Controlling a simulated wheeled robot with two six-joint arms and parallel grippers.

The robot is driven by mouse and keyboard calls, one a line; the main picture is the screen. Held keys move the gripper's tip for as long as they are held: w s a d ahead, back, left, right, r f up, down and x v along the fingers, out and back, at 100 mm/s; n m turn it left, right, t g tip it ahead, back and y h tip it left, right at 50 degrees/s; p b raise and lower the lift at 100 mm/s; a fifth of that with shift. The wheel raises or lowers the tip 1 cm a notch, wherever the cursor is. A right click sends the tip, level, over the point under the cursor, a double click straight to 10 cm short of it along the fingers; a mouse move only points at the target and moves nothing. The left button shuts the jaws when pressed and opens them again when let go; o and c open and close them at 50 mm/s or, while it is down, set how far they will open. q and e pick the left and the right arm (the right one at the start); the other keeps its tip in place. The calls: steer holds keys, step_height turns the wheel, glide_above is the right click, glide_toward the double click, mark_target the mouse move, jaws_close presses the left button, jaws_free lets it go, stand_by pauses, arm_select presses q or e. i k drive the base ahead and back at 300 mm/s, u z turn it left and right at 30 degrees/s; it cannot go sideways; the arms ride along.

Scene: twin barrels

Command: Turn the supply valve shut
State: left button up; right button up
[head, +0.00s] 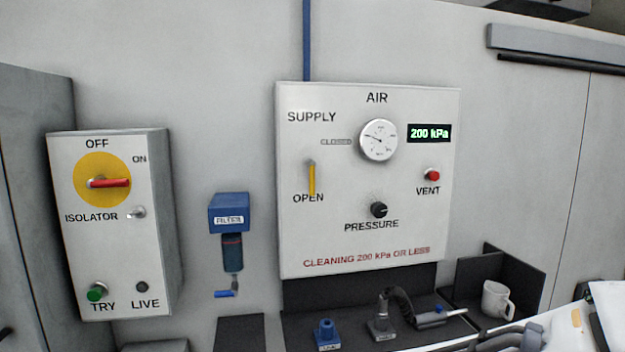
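The supply valve is a yellow lever (311,178) on the white AIR panel (375,245), below the SUPPLY label. The lever stands upright in the picture, with its lower end beside the OPEN label. A small CLOSED label (336,142) is up and to the right of it. On the same panel, a round gauge (379,140) sits near a green display (429,133) reading 200 kPa. Neither of my grippers shows in the head view, and nothing touches the lever.
Left of the panel are a blue filter (229,212) and an isolator box (110,225) with a red handle. A black pressure knob (379,210) and red vent button (432,174) share the panel. Below are hose fittings (380,326) and a white mug (495,301).

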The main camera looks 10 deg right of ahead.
mark_target(311, 165)
steer(key=k, duration=0.65)
steer(key=z, duration=0.8)
steer(key=i, duration=1.35)
steer(key=u, duration=0.8)
